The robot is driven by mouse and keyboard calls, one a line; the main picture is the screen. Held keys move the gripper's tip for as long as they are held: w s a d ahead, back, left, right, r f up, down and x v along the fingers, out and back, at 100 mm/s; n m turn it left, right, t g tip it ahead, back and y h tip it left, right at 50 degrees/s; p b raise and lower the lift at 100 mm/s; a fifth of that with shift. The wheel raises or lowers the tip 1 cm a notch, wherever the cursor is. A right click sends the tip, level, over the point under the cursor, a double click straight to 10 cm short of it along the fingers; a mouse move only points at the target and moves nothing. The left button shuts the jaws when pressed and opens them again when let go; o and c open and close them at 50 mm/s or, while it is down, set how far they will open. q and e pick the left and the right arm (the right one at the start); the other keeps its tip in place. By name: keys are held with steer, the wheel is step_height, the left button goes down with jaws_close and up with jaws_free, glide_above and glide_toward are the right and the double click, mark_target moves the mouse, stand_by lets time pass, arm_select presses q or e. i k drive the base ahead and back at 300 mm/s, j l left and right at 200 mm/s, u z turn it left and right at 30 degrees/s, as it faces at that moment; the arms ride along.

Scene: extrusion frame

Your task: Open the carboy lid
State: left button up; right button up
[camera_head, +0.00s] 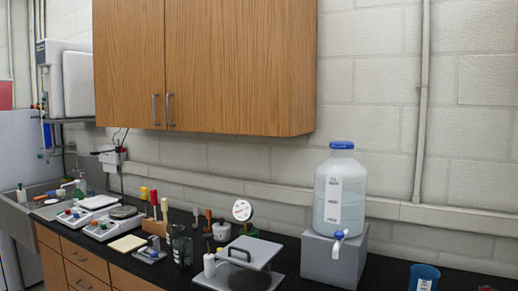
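The carboy (341,193) is a translucent bottle standing upright on a grey block (332,259) on the black bench, right of centre in the head view. Its blue lid (342,145) sits on the neck at the top. A white spigot with a blue knob (340,235) is at its lower front. Liquid fills it to below the shoulder. Neither of my grippers is in the head view.
A wooden wall cabinet (205,65) hangs left of the carboy. Left along the bench (385,268) are a grey plate device (240,265), a dark beaker (181,248) and balances. A blue cup (424,277) stands right. The wall behind is close; space above the lid is clear.

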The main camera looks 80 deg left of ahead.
mark_target(333, 145)
steer(key=u, duration=2.4)
